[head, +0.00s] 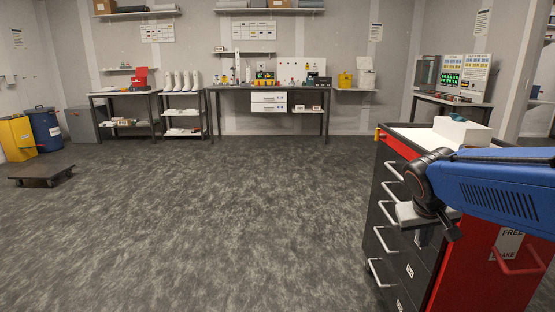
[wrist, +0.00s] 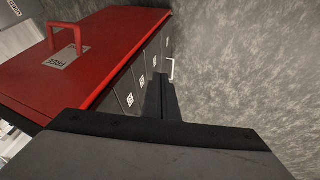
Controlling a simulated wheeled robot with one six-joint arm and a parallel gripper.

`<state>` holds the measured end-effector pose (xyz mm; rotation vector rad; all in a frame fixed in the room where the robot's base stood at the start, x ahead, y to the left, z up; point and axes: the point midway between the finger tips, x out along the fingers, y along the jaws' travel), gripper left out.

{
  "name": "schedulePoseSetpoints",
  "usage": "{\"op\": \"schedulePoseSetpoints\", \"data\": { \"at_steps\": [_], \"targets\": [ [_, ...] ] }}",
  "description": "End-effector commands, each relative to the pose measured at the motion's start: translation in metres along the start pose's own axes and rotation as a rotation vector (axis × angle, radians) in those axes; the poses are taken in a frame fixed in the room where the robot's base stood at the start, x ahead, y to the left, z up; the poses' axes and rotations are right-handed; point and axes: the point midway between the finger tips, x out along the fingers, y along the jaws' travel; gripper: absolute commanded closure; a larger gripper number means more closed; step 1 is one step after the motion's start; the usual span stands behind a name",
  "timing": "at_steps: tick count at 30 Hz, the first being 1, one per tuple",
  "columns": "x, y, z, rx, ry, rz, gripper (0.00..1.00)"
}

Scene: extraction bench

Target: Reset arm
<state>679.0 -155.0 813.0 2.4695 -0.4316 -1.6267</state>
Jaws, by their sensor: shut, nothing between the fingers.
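My gripper (wrist: 166,98) is shut and empty in the wrist view, its dark fingers together and pointing down past the drawer fronts of a red cabinet (wrist: 110,55). In the head view my blue arm reaches in from the right edge, in front of the same red cabinet (head: 478,268). My wrist there hangs beside the cabinet's drawer side; the fingertips are hard to make out. I cannot tell whether any part of me touches the cabinet.
The cabinet has dark drawers with silver handles (head: 381,240) and a red side handle (head: 518,268). A white box (head: 463,130) stands on its top. A workbench (head: 230,88) and shelves line the back wall. A low dolly (head: 40,175) sits left. The grey floor between is clear.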

Motion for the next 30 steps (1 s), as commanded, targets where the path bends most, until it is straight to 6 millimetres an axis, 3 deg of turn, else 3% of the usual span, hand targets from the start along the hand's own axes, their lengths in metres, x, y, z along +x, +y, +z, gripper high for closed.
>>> {"op": "schedulePoseSetpoints", "data": {
  "at_steps": [3, 12, 18, 24, 30],
  "targets": [
    [-0.016, -0.009, 0.038, 0.002, -0.002, -0.054, 1.00],
    [-0.041, -0.037, 0.128, -0.011, -0.003, -0.198, 1.00],
    [-0.049, -0.056, 0.175, -0.024, 0.004, -0.282, 1.00],
    [-0.052, -0.065, 0.195, -0.032, 0.009, -0.323, 1.00],
    [-0.052, -0.066, 0.196, -0.033, 0.009, -0.326, 1.00]
  ]
}}
